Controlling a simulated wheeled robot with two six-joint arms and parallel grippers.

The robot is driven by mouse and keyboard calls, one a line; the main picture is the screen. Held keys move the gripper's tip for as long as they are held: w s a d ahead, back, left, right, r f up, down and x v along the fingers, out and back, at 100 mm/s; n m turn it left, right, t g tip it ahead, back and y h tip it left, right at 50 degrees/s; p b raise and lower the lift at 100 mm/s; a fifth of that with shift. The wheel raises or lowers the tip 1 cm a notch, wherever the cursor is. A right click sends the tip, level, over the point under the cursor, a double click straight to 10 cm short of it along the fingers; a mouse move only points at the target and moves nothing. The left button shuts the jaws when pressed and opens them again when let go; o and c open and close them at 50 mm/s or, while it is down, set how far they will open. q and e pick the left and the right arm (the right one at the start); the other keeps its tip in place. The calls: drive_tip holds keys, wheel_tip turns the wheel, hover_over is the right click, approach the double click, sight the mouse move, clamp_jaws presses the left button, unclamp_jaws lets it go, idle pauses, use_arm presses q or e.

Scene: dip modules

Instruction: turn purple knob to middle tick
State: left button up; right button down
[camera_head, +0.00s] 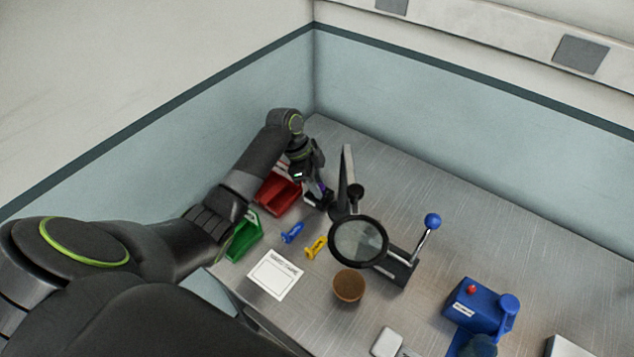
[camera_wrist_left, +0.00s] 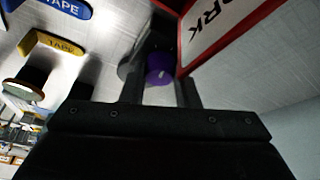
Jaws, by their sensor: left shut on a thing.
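The purple knob (camera_wrist_left: 160,68) is between the fingers of my left gripper (camera_wrist_left: 160,92) in the left wrist view. It has a small white mark on its face. In the head view the left gripper (camera_head: 320,198) reaches down at the back left of the bench, and only a bit of purple shows there. The gripper is shut on the knob. The ticks around the knob cannot be made out; the gripper and shadow hide its base. My right gripper is not in view.
A red bin (camera_head: 277,194) stands close left of the gripper, with a green bin (camera_head: 243,238) nearer. A magnifier (camera_head: 358,241) on a stand is close to the right. Blue (camera_head: 292,233) and yellow (camera_head: 315,247) pieces lie in front. A blue device (camera_head: 478,308) stands farther right.

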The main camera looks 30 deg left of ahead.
use_arm(q)
drive_tip(key=shift+m, duration=0.3)
drive_tip(key=m+b, duration=0.1)
drive_tip(key=m+g+b, duration=0.1)
drive_tip(key=m, duration=0.1)
drive_tip(key=m+b, duration=0.1)
drive_tip(key=shift+w+f+g, duration=0.1)
drive_tip(key=shift+w+g, duration=0.15)
drive_tip(key=shift+g, duration=0.15)
drive_tip(key=m+g+b, duration=0.1)
drive_tip(key=m, duration=0.2)
drive_tip(key=shift+d+y, duration=0.1)
drive_tip(key=shift+y, duration=0.2)
drive_tip(key=shift+r+m+g, duration=0.25)
drive_tip(key=shift+m+g, duration=0.15)
drive_tip(key=shift+m, duration=0.5)
drive_tip(key=m+p, duration=0.1)
drive_tip(key=m, duration=0.1)
drive_tip(key=m+g+y+p, duration=0.1)
drive_tip(key=m, duration=0.1)
drive_tip(key=shift+w+d+m+y, duration=0.15)
drive_tip(key=shift+m+y, duration=0.15)
drive_tip(key=m+y+p, duration=0.1)
drive_tip(key=m, duration=0.1)
drive_tip(key=m+y, duration=0.1)
drive_tip(key=m, duration=0.2)
drive_tip(key=shift+d+m+g+p, duration=0.1)
drive_tip(key=shift+m+g+p, duration=0.2)
drive_tip(key=shift+p, duration=0.05)
